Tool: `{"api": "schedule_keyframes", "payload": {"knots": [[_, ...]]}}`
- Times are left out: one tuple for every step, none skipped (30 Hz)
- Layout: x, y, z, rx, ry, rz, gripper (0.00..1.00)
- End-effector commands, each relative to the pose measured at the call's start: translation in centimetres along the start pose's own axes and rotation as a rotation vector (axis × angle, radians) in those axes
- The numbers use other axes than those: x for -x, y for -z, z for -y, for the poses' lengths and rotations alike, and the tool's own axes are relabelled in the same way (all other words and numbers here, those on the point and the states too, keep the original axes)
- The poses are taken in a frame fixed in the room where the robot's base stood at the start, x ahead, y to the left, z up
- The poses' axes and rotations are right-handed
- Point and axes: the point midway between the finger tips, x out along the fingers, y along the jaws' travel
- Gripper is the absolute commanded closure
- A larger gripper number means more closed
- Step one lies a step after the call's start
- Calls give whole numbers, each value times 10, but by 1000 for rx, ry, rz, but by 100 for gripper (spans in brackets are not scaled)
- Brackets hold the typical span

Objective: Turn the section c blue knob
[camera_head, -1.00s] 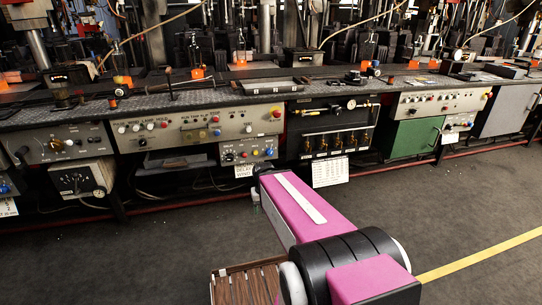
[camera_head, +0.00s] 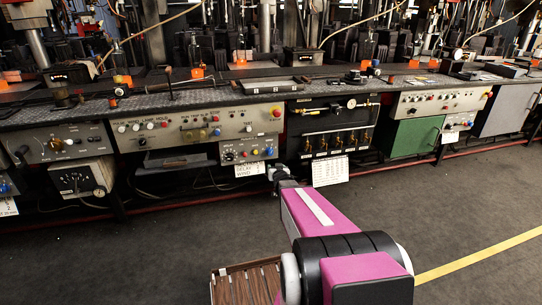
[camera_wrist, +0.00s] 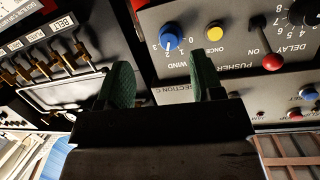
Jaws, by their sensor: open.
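The blue knob (camera_wrist: 170,36) is on a grey panel marked Section C in the wrist view, with numbers around it and the word WIND by it. In the head view the blue knob (camera_head: 269,152) shows small at the right of a low control box. My gripper (camera_wrist: 162,82) is open, with two green fingers apart and nothing between them. In the wrist view the fingers are lower in the picture than the knob, and the knob lies between their lines. In the head view the end of my arm is just below the box; the fingers cannot be made out there.
A yellow button (camera_wrist: 215,32) and a red-ended lever (camera_wrist: 271,61) are close to the knob on the same panel. A panel with several brass valves (camera_head: 338,140) is to the right, with a white sheet (camera_head: 330,171) hanging below. Open floor lies in front.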

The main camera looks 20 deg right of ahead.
Motion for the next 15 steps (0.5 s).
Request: {"api": "schedule_keyframes", "payload": {"knots": [[-8, 2, -3, -5, 22, -52, 40], [-9, 5, -4, -9, 37, -84, 40], [-11, 7, -4, -13, 54, -119, 40], [-12, 9, -5, -15, 66, -142, 40], [-12, 10, -5, -18, 77, -162, 40], [-13, 12, -5, -21, 89, -183, 40], [-13, 13, -5, -22, 97, -196, 40], [-13, 13, -5, -22, 103, -206, 40], [-13, 14, -5, -23, 109, -216, 40], [-14, 15, -5, -24, 112, -220, 40], [-14, 15, -5, -24, 113, -223, 40], [-15, 16, -4, -24, 115, -225, 40], [-17, 16, -4, -24, 115, -225, 40], [-18, 16, -4, -24, 115, -225, 40], [-21, 17, -4, -24, 114, -225, 40]]}}
